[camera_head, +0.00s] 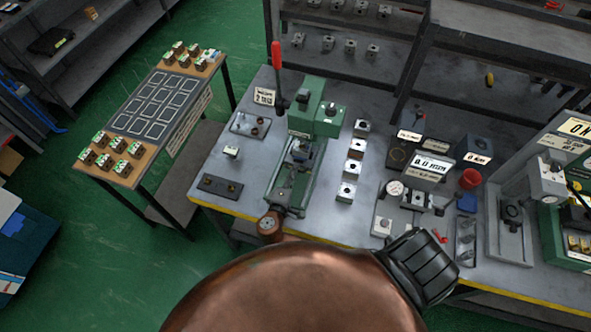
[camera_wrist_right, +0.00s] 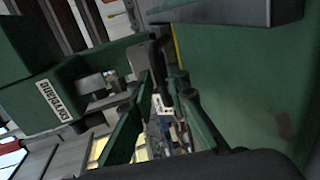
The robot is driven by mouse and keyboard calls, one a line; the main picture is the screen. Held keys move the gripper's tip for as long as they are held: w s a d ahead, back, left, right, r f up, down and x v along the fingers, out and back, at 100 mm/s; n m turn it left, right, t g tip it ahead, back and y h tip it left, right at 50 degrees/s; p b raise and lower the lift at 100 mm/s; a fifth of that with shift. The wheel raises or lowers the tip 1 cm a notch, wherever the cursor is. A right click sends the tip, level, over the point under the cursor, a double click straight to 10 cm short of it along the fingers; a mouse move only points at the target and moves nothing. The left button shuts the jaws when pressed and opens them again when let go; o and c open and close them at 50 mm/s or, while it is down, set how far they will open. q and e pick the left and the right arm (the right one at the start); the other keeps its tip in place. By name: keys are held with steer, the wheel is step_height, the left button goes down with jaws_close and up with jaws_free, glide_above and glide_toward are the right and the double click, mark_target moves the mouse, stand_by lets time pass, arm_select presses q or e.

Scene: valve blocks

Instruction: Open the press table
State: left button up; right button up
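A green press (camera_head: 315,118) with a red-knobbed lever (camera_head: 277,60) stands on the grey bench. In the right wrist view, the fingers of my right gripper (camera_wrist_right: 164,72) reach forward close to green machine surfaces, one bearing a white label (camera_wrist_right: 58,102). In the head view, a copper-coloured link of my arm fills the bottom. My left gripper is not in view.
The grey bench (camera_head: 232,190) has a yellow front edge. Several metal blocks (camera_head: 352,168) stand right of the press, then a dial gauge (camera_head: 395,188) and another green machine (camera_head: 552,235). A smaller table (camera_head: 150,160) with several green-topped blocks stands left. Shelves line the back.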

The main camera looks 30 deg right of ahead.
steer(key=shift+x, duration=1)
jaws_close()
steer(key=shift+f, duration=0.1)
